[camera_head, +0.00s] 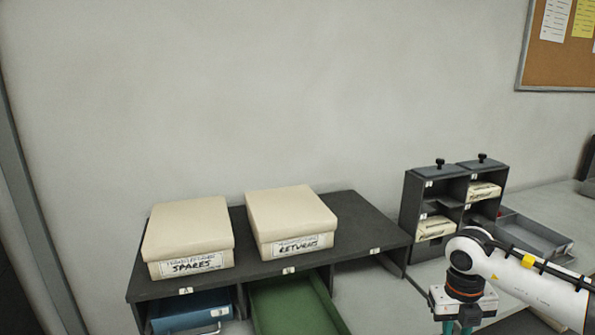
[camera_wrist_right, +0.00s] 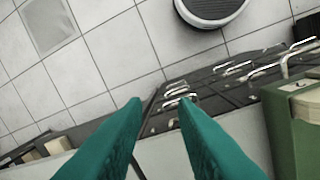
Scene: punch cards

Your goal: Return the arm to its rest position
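My right arm (camera_head: 520,272) comes in from the right edge in the head view, bent, with its wrist hanging down. My right gripper (camera_head: 457,329) points downward at the bottom edge, where its teal fingers are cut off. In the right wrist view the gripper (camera_wrist_right: 160,104) shows two teal fingers apart with nothing between them. My left arm and gripper are not in view.
A dark shelf (camera_head: 355,222) bears a SPARES box (camera_head: 190,230) and a RETURNS box (camera_head: 290,215). A blue drawer (camera_head: 190,312) and a green drawer (camera_head: 290,307) are below. A dark pigeonhole unit (camera_head: 411,200) and a grey tray (camera_head: 535,232) stand near my right arm.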

